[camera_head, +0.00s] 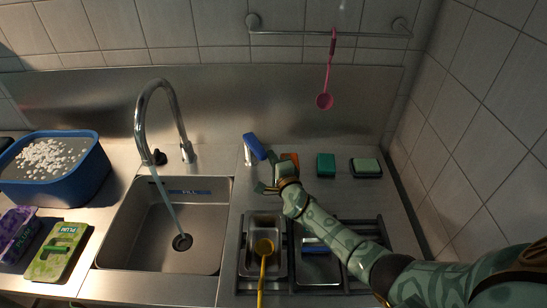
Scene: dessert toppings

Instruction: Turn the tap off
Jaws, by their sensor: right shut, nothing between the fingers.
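A blue lever-like piece (254,146) sits tilted on a short silver post right of the tap. My right gripper (266,182) is shut and empty, just below and right of the blue piece. It appears apart from it, though the exact gap is hard to judge. My left gripper is out of view.
A blue tub (92,178) with white bits and a green package (58,250) lie left of the sink. Orange (290,158), green (326,164) and pale green (366,167) blocks line the back. A yellow ladle (263,247) rests in a metal tray (247,262). A pink ladle (324,101) hangs from the rail.

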